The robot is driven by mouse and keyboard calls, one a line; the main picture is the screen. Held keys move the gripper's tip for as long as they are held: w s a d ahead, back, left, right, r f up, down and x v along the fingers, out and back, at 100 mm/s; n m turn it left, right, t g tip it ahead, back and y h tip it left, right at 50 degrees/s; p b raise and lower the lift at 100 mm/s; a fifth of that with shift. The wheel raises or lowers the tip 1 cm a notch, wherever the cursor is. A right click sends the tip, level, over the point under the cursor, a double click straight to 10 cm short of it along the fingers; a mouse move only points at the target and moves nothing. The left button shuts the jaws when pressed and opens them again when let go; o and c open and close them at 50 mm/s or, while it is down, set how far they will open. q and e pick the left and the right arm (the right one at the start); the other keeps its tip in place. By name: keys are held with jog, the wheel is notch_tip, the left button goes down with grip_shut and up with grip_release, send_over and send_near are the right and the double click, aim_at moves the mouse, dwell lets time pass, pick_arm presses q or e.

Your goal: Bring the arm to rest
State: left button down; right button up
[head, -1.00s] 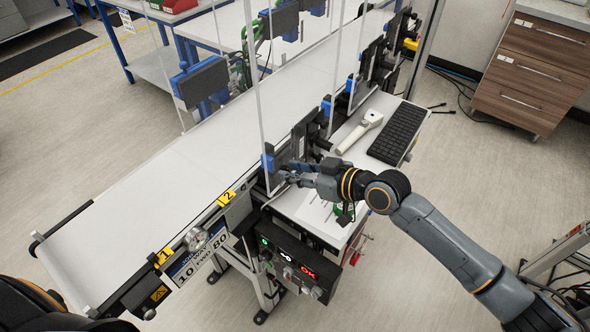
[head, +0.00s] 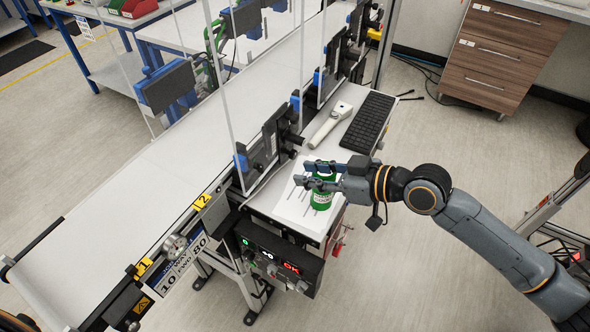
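My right arm comes in from the right. Its gripper (head: 304,174) is over the small side table (head: 285,225) beside the conveyor. Its two fingers are spread apart, with nothing visible between their tips. My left gripper is not in view.
The long white conveyor belt (head: 150,175) runs diagonally, with clear upright panels and sensor brackets along its edge. A handheld scanner (head: 330,124) and black keyboard (head: 368,122) lie on the side table. A control box (head: 275,257) hangs at its front. Floor to the right is largely clear.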

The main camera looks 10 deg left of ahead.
jog(key=shift+s+d+r, duration=0.1)
jog(key=shift+d, duration=0.15)
dwell(0.3)
